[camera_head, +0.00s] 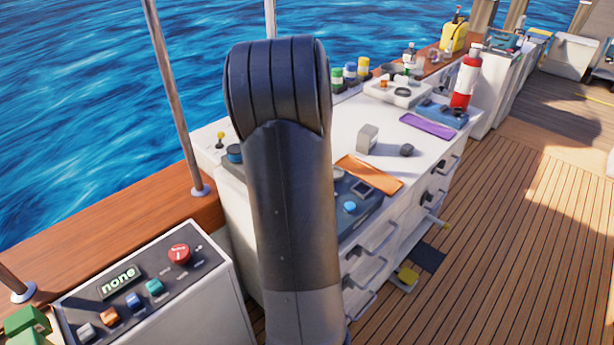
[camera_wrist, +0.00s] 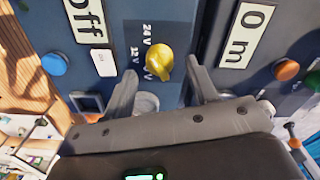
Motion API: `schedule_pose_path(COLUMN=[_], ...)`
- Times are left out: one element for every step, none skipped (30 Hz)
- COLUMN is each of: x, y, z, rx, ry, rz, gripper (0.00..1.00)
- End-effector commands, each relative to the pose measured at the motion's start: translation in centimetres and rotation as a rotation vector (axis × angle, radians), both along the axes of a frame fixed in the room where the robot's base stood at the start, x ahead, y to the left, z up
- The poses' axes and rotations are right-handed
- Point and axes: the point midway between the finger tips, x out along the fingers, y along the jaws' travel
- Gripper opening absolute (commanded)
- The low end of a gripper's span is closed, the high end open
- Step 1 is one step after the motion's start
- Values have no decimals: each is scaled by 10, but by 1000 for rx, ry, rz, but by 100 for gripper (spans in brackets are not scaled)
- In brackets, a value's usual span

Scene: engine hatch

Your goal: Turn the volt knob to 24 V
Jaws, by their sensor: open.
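The volt knob (camera_wrist: 159,63) is yellow and sits on a dark blue panel (camera_wrist: 180,22) in the wrist view. White marks on its left read 24 V and 12 V, with a third mark partly hidden by the knob. I cannot tell for sure which mark the knob points at. My gripper (camera_wrist: 162,72) is open, one finger on each side of the knob, with visible gaps in the picture. I cannot tell how deep the fingertips reach. In the head view my arm hides the gripper, and I cannot make out the knob.
In the wrist view, an "off" display (camera_wrist: 84,20), a small white label (camera_wrist: 103,63) and a blue button (camera_wrist: 55,64) lie left of the knob. A "0 m" display (camera_wrist: 247,35) and orange button (camera_wrist: 287,70) are on the right. A white counter (camera_head: 385,140) holds several items.

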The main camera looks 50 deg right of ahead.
Motion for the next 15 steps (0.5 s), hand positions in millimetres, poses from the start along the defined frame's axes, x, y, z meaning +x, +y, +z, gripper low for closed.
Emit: schedule_pose_path(x=[0, 1, 0, 0, 0, 0, 0, 0, 0, 1, 0, 0, 0, 0, 0], y=[0, -1, -1, -1, -1, -1, -1, 0, 0, 0, 0, 0, 0, 0, 0], z=[11, 18, 27, 33, 39, 47, 52, 57, 64, 68, 72, 76, 78, 80, 83], rx=[-3, -3, -4, -3, -4, -3, -3, -2, -2, -3, -2, -2, -2, -2, -1], ry=[-4, -3, -3, -3, -3, -3, -3, -3, -3, -4, -3, -2, -2, -2, -1], rz=[0, 0, 0, 0, 0, 0, 0, 0, 0, 1, 1, 1, 1, 1, 1], gripper=[53, 53, 53, 53, 53, 53, 53, 53, 53, 53, 53, 53, 53, 53, 53])
